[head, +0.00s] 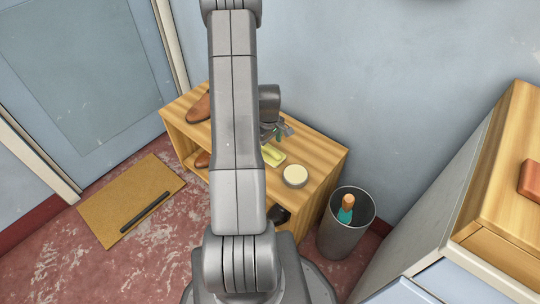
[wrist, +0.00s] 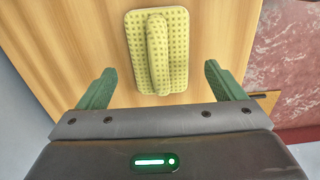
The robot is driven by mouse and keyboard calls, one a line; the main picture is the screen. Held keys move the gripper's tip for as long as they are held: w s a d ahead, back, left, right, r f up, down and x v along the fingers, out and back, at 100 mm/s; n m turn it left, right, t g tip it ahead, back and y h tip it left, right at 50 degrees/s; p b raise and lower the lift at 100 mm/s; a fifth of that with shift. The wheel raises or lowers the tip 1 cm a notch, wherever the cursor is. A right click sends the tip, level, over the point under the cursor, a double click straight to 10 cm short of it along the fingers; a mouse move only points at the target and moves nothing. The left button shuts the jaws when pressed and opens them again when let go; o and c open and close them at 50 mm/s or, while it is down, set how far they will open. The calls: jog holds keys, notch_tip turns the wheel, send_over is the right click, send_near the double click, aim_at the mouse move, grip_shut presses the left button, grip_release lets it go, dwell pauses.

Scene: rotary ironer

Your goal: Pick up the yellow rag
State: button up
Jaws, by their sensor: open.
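The yellow rag (wrist: 174,50) lies on the wooden shelf top (wrist: 80,35) in the wrist view, a flat patterned piece with a raised fold along its middle. In the head view the rag (head: 273,155) shows partly behind my arm. My gripper (wrist: 158,85) is open and empty, its two green fingers spread wide. The rag lies ahead of the fingertips, roughly centred between them, and is not held. In the head view my gripper (head: 279,132) is just behind the rag; the arm hides part of it.
A round tin (head: 295,176) stands on the shelf top right of the rag. A brown shoe (head: 199,108) is at its left end. A grey bin (head: 343,237) with a teal bottle (head: 346,210) stands right of the shelf. A doormat (head: 130,200) with a black bar lies at left.

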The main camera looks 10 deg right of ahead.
aim_at(269, 149)
notch_tip(269, 149, down, 3)
jog(key=shift+r, duration=0.1)
jog(key=shift+c, duration=0.4)
jog(key=c, duration=1.1)
jog(key=shift+o, duration=0.2)
jog(key=shift+r, duration=0.15)
notch_tip(269, 149, up, 10)
jog(key=shift+f+p, duration=0.1)
jog(key=shift+p, duration=0.95)
